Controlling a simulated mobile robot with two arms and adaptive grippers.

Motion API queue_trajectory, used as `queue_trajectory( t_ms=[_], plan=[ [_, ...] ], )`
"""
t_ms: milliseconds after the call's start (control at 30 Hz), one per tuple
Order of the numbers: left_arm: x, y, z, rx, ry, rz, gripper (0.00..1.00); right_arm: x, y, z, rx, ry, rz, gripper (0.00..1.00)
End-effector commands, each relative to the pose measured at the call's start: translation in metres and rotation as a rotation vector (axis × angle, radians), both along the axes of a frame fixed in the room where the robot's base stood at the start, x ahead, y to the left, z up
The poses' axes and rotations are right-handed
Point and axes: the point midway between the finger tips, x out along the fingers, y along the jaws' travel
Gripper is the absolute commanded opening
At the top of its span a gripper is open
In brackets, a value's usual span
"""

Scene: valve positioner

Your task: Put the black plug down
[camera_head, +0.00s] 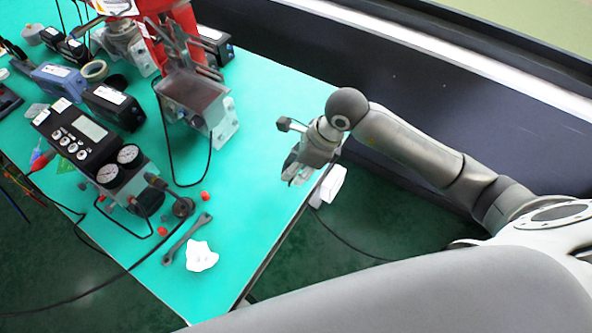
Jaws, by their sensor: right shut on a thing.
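My right gripper (297,170) reaches in from the right and hangs over the right edge area of the green table. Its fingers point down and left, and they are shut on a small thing. I take this thing to be the black plug, but the fingers hide it and its outline cannot be made out. I cannot tell whether it touches the table. My left gripper is not in view.
The positioner (90,140) with two gauges stands at the left on the table (245,210). A wrench (187,238), white crumpled piece (201,256) and red caps (204,196) lie near the front. A grey bracketed unit (195,100) stands farther back. Table beside my right gripper is clear.

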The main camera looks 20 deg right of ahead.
Motion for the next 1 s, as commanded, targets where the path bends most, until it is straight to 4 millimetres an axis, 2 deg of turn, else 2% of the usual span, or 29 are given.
queue_trajectory(
  t_ms=[167,400,767,800,967,1000],
  plan=[
    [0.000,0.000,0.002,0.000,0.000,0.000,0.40,0.008,-0.002,-0.010,0.001,0.001,-0.001,0.00],
    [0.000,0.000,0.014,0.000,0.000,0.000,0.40,0.007,-0.002,-0.039,0.001,0.002,0.001,0.00],
    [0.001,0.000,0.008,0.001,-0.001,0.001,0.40,0.008,-0.002,-0.045,-0.001,-0.001,0.001,0.00],
    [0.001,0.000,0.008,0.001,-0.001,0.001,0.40,0.008,-0.002,-0.045,-0.001,-0.001,0.001,0.31],
    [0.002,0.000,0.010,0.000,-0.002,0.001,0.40,0.008,-0.002,-0.044,0.000,0.000,0.001,0.51],
    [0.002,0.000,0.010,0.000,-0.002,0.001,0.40,0.008,-0.002,-0.044,0.000,0.000,0.001,0.51]
  ],
)
